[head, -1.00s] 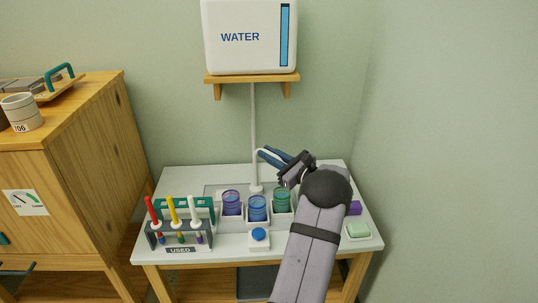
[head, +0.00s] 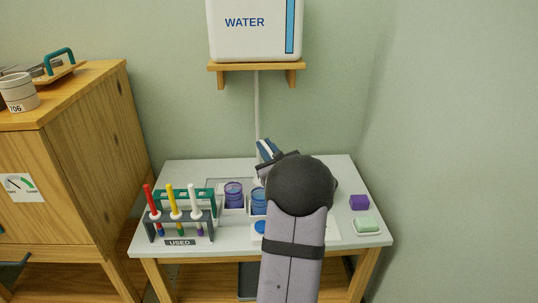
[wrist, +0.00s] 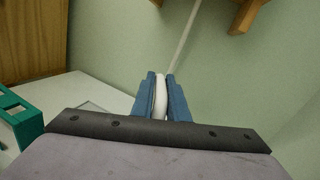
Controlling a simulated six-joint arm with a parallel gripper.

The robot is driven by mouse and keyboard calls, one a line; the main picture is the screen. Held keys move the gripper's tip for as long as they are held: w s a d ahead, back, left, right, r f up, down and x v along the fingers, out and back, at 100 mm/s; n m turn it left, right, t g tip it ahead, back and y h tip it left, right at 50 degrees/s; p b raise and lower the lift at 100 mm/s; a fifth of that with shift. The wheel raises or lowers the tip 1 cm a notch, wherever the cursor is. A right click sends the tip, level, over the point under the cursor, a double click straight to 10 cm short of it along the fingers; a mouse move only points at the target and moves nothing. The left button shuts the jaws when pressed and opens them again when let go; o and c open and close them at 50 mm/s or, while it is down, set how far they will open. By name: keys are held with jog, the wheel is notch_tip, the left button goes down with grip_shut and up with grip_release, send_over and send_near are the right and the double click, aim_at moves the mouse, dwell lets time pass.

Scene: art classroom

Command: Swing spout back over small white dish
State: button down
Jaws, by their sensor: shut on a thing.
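My gripper (head: 266,150) is over the back of the white table, in front of the pipe. Its blue fingers are shut on the white spout (wrist: 161,97), which shows between them in the wrist view. The spout's open end and its base are hidden in the head view by my wrist and arm. A small white dish under the spout cannot be made out; my arm covers that middle area. A whitish dish with a green block (head: 367,226) stands at the table's front right.
A purple cup (head: 233,195) and a blue cup (head: 259,201) stand left of my wrist. A rack of brushes (head: 178,222) marked USED is at front left. A purple block (head: 359,202) lies right. The WATER tank (head: 253,32) hangs above, with its white pipe (head: 257,112) running down.

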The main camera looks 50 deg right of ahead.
jog(key=shift+w+a+f+m+g+h+b, duration=0.15)
jog(key=shift+w+a+m+g+h+b, duration=0.25)
jog(key=shift+h+b, duration=0.45)
jog(key=shift+s+a, duration=0.1)
jog(key=c, duration=1.8)
grip_release()
jog(key=shift+o, duration=0.2)
jog(key=shift+s, duration=0.1)
jog(key=v, duration=0.7)
